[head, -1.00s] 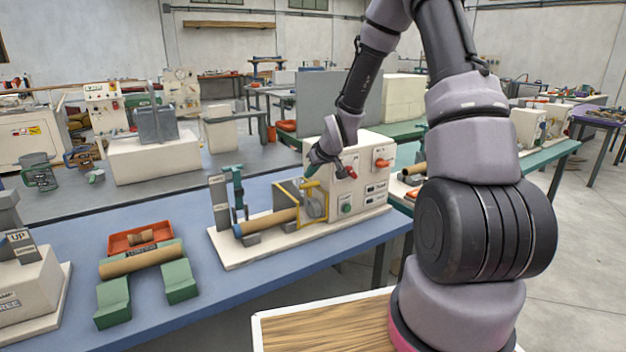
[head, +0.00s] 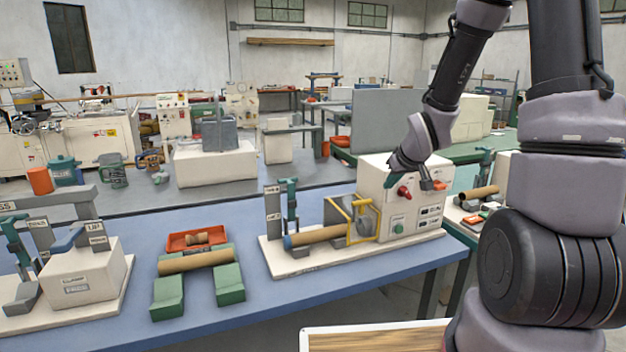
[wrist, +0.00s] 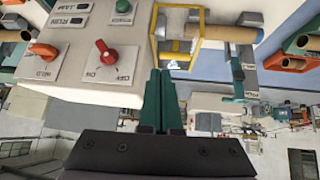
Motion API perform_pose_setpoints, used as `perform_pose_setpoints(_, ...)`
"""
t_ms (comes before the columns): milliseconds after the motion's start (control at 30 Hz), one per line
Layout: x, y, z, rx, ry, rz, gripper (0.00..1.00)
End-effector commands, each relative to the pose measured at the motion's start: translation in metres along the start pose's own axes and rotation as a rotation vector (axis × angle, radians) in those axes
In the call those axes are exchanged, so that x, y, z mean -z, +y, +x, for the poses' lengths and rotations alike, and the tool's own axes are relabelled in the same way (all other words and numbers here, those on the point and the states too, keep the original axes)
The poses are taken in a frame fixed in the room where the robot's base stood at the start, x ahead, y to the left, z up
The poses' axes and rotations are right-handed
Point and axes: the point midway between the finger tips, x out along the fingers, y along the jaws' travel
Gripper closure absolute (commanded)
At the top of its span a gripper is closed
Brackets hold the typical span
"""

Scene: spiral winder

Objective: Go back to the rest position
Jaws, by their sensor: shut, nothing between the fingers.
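My gripper (head: 391,180) is in front of the cream control box (head: 378,172) of the spiral winder, near its upper left part. In the wrist view its green fingers (wrist: 161,75) are together and hold nothing. A brown tube (head: 318,237) lies in the winder beside the yellow guard frame (head: 362,222). I cannot tell from the head view whether the fingertips touch anything.
A brown tube (head: 196,262) rests across green cradles (head: 230,289) on the blue table (head: 270,314). An orange tray (head: 183,242) sits behind it. A clamp station (head: 84,280) stands at the left. The table front between the cradles and the winder is bare.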

Motion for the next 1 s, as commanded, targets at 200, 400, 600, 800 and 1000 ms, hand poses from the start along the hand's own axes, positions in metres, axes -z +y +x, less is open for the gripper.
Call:
perform_pose_setpoints(200, 0.023, 0.009, -0.095, -0.076, -0.030, 0.135, 1.00)
perform_pose_setpoints(400, 0.022, 0.001, -0.182, -0.085, -0.047, 0.298, 1.00)
perform_pose_setpoints(600, 0.003, -0.020, -0.264, -0.031, -0.060, 0.463, 1.00)
perform_pose_setpoints(800, -0.019, -0.039, -0.314, 0.041, -0.078, 0.573, 1.00)
perform_pose_setpoints(1000, -0.027, -0.045, -0.328, 0.067, -0.089, 0.606, 1.00)
